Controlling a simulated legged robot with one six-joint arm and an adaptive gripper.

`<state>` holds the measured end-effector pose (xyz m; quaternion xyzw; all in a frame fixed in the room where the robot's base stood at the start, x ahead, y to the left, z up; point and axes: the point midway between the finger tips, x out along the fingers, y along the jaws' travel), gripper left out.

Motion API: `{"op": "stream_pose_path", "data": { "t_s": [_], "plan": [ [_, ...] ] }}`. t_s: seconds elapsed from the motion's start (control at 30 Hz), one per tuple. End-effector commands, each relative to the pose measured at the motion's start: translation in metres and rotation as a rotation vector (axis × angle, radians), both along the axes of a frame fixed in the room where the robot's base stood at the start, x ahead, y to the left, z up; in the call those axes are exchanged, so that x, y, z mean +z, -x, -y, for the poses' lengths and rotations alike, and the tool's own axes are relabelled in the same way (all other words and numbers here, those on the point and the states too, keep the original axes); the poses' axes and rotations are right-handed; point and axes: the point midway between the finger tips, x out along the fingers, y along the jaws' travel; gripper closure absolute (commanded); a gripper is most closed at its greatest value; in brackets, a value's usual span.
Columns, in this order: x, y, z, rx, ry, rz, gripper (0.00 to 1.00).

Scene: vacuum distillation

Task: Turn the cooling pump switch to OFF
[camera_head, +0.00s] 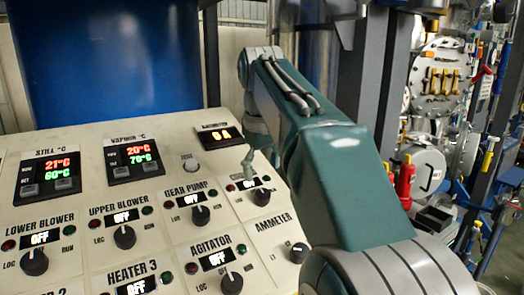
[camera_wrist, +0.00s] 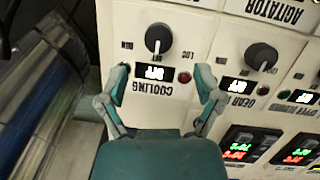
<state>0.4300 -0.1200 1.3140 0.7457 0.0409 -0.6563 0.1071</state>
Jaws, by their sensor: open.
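The cooling switch is a black round knob (camera_wrist: 158,38) on the cream panel, seen upside down in the wrist view. Its white mark points toward the small display (camera_wrist: 154,73), which reads OFF, between RUN and LOC. The label COOLING is below the display in the picture. My gripper (camera_wrist: 160,76) is open and empty, its two fingers on either side of the display, short of the knob. In the head view my gripper (camera_head: 248,168) is over the panel near the cooling knob (camera_head: 261,196), and my arm partly hides that section.
The gear pump knob (camera_head: 200,215) is left of the cooling section in the head view, the ammeter knob (camera_head: 299,252) below right. The agitator knob (camera_head: 231,282) and upper blower knob (camera_head: 124,236) are also close by. A red lamp (camera_wrist: 184,77) is beside the cooling display.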

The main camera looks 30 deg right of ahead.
Motion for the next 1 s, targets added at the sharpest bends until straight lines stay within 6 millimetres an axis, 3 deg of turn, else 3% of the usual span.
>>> {"op": "stream_pose_path", "data": {
  "t_s": [0.1,0.33,1.0],
  "plan": [
    [0.020,0.002,-0.002,0.000,0.001,0.002,0.16],
    [0.042,0.005,-0.004,0.000,0.000,-0.001,0.16],
    [0.046,0.006,-0.004,0.000,-0.001,-0.002,0.16]
  ]
}}
